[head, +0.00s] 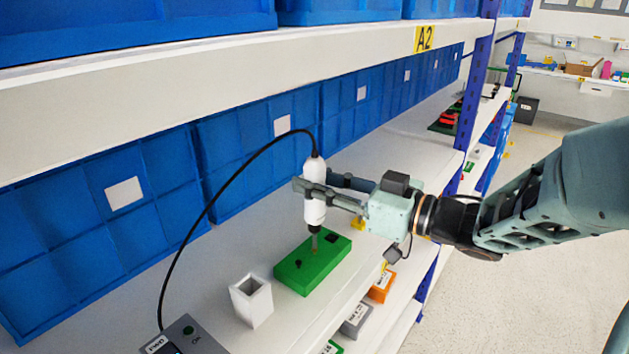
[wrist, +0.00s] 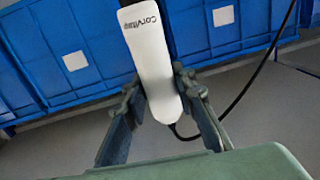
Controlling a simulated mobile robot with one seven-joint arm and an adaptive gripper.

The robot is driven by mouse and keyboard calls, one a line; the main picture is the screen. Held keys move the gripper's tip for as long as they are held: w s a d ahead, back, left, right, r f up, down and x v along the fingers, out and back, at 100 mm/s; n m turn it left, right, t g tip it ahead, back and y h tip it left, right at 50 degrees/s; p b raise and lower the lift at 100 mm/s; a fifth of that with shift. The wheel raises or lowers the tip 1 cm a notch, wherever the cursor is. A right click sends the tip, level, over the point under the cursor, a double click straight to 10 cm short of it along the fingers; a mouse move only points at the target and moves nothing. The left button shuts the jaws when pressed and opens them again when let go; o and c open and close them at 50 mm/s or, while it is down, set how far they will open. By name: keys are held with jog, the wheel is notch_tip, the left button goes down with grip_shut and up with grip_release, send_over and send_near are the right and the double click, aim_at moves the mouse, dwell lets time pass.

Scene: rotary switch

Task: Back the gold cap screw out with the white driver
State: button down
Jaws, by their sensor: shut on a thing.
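The white driver (head: 315,205) stands upright over the green block (head: 298,278) in the head view, its black nose and bit pointing down. My gripper (head: 306,190) is shut around the driver's body from the right. The wrist view also shows the driver (wrist: 152,60) between my two fingers (wrist: 160,105). The gold cap screw (head: 315,251) shows as a small gold spot at the bit's lower end, on the block's top. The bit mostly hides it, and I cannot tell whether they touch. A black screw (head: 298,263) and a dark square spot (head: 331,238) are also on the block.
A white square holder (head: 251,300), open on top, stands left of the block. A black cable runs from the driver to a grey control box (head: 185,338). Blue bins (head: 235,165) line the shelf's back. An upper shelf (head: 220,55) hangs above.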

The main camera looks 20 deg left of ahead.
aim_at(321, 159)
jog(key=shift+r, duration=0.1)
jog(key=shift+r+p, duration=2.2)
jog(key=shift+r, duration=0.05)
